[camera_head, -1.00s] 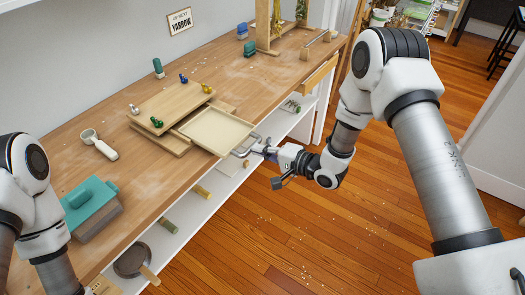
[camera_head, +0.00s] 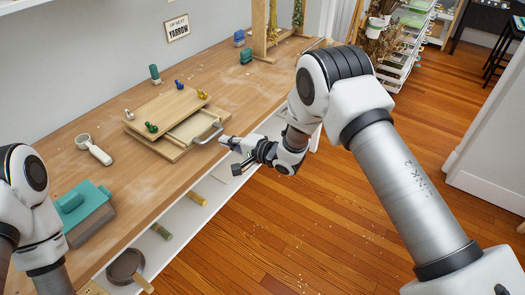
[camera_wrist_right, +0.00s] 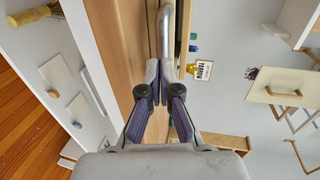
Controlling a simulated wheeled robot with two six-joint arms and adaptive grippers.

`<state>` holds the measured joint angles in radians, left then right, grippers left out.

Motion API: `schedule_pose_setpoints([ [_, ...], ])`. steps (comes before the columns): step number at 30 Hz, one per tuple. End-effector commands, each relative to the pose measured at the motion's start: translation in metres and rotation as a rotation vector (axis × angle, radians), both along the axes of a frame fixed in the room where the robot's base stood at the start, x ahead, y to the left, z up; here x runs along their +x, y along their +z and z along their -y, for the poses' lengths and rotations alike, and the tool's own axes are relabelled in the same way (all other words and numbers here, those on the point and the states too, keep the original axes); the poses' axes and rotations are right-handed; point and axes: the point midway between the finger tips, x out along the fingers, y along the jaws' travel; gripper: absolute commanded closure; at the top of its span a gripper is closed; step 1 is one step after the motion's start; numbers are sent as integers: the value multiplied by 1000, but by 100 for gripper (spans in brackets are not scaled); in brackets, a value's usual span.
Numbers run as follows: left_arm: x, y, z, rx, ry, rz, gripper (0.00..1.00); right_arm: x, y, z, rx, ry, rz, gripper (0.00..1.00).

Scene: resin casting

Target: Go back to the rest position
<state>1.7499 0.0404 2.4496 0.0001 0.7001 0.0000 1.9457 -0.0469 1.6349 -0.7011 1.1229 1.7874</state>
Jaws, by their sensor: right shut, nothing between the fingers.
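My right gripper (camera_head: 226,141) is shut and empty at the front edge of the workbench. Its fingertips are beside the grey metal handle (camera_head: 208,133) of a shallow wooden drawer (camera_head: 187,131). In the right wrist view the closed fingers (camera_wrist_right: 161,66) point at the handle (camera_wrist_right: 166,30); I cannot tell whether they touch it. The drawer sits mostly under a wooden board (camera_head: 160,105), with a strip of it showing. My left arm comes in at the lower left, but its gripper is out of view.
The workbench (camera_head: 120,185) holds a teal press-like block (camera_head: 82,203), a white-handled scoop (camera_head: 93,150) and small coloured knobs. A shelf below holds rolls and a round pan (camera_head: 126,266). A wooden frame (camera_head: 260,30) stands at the back.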

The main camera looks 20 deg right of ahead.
Motion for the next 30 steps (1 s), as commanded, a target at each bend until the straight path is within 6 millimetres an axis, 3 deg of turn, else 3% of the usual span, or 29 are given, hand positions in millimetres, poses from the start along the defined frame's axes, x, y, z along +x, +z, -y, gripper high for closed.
schedule_pose_setpoints([
  [1,0,12,0,0,-1,-1,47,-4,9,3,0,-2,-3,100],
  [3,0,2,0,0,-1,-1,47,-21,7,18,2,-6,-3,100],
  [10,0,-3,0,0,0,0,47,-65,20,53,2,-5,-2,100],
  [20,0,-2,0,0,-1,-1,47,-80,21,63,0,-1,-6,100],
  [23,0,2,0,0,-1,0,47,-93,-4,58,-6,9,-60,100],
  [25,0,5,0,0,-1,0,47,-119,-36,53,-8,5,-153,100],
  [29,0,12,0,0,0,0,47,-196,-116,65,-172,-68,-384,100],
  [30,0,13,0,0,0,0,47,-225,-137,72,-276,-68,-442,100],
])
